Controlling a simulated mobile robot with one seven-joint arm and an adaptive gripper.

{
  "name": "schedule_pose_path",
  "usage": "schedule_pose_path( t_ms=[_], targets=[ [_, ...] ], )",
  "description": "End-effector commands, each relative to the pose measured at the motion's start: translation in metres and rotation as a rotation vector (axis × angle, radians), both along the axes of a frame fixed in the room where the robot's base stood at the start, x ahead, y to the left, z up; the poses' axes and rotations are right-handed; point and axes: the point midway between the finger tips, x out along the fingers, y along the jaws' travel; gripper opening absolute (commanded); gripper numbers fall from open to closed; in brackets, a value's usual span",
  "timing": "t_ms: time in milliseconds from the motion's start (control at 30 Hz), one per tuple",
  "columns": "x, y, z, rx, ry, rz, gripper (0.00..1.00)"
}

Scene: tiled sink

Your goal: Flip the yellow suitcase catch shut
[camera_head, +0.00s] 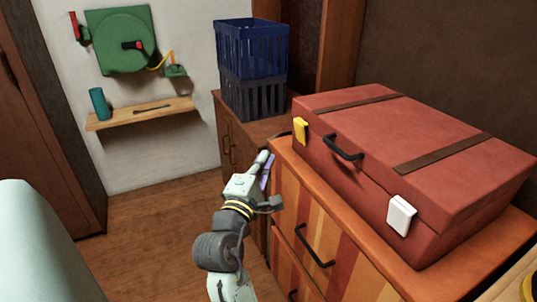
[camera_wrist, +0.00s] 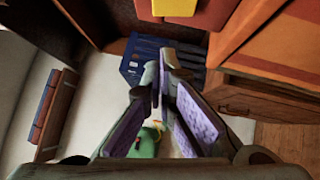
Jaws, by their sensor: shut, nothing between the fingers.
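The red suitcase (camera_head: 430,150) lies flat on a striped wooden cabinet, with its lid down. Its yellow catch (camera_head: 300,130) is on the front face near the left corner. I cannot tell for sure how far the catch is flipped. My gripper (camera_head: 266,163) is shut and empty, in front of the cabinet, lower than the yellow catch and to its left, apart from it. In the wrist view the purple-padded fingers (camera_wrist: 166,75) come together at the tips. The yellow catch (camera_wrist: 175,8) shows at the top edge there, beyond the fingertips, on the red suitcase (camera_wrist: 217,12).
A white catch (camera_head: 401,215) and a dark handle (camera_head: 342,147) are also on the suitcase front. The striped cabinet (camera_head: 330,225) has protruding handles. A blue crate (camera_head: 251,50) stands behind on a brown cabinet. The floor left of my arm is open.

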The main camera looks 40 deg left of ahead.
Motion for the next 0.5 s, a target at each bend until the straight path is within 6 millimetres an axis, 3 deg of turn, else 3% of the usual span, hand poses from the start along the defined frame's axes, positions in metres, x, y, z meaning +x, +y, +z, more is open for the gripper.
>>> schedule_pose_path(
  t_ms=[367,500],
  targets=[
    [0.073,0.031,0.016,0.000,0.000,-0.001,0.00],
    [0.092,0.021,0.020,0.001,0.001,-0.001,0.00]
  ],
)
